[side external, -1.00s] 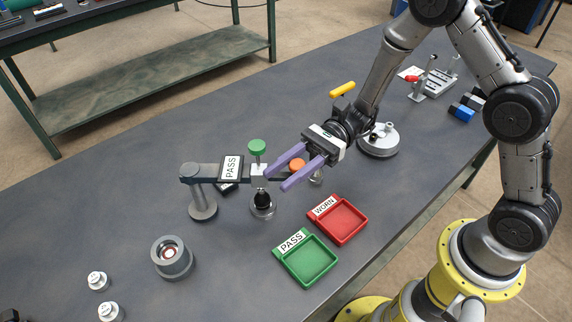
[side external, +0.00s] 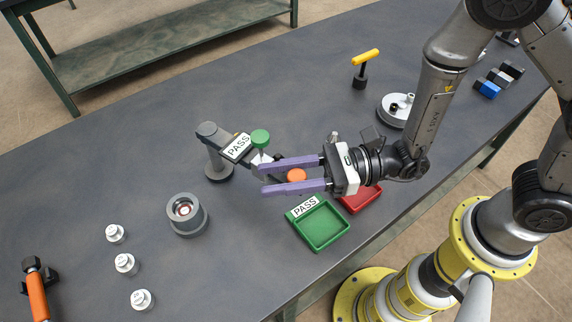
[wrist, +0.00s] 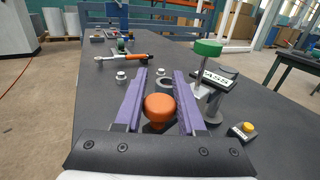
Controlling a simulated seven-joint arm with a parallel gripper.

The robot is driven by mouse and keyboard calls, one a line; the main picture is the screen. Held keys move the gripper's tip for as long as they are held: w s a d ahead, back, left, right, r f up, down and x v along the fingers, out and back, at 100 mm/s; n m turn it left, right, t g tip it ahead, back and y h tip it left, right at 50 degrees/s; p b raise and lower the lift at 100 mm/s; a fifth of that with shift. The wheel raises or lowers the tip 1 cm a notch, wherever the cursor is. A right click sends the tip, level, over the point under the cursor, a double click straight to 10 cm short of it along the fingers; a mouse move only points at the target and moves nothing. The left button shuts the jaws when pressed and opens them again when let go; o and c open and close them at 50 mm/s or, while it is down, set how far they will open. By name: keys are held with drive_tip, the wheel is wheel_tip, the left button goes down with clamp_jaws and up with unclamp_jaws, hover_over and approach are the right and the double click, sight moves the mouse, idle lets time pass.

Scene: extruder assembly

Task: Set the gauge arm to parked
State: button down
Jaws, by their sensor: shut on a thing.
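The gauge arm (side external: 224,141) is a dark bar on a grey post (side external: 216,160). It reaches toward the lower right and carries a white PASS plate (side external: 237,147) and a green knob (side external: 260,138). An orange knob (side external: 297,175) sits between the purple fingers of my gripper (side external: 263,178). My gripper is shut on this knob, with its fingertips pointing left past it. In the wrist view, the orange knob (wrist: 160,107) shows between the fingers, and the green knob (wrist: 208,48) stands to their right. The gripper hides the arm's outer end in the side view.
A green PASS tray (side external: 322,228) and a partly hidden red tray (side external: 362,200) lie in front of my gripper. A grey ring holder (side external: 187,215), several small silver weights (side external: 125,263) and an orange-handled tool (side external: 36,293) are left. A yellow-handled tool (side external: 365,60) stands behind.

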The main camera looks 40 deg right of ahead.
drive_tip(key=shift+s+a+m+t, duration=0.15)
drive_tip(key=shift+a+m+t, duration=0.15)
drive_tip(key=shift+a+t, duration=0.2)
drive_tip(key=c, duration=0.5)
unclamp_jaws()
drive_tip(key=shift+r+v, duration=0.15)
drive_tip(key=shift+v, duration=3.25)
drive_tip(key=shift+r+v, duration=0.1)
drive_tip(key=shift+v, duration=3.35)
drive_tip(key=shift+s, duration=0.1)
drive_tip(key=shift+c, duration=0.3)
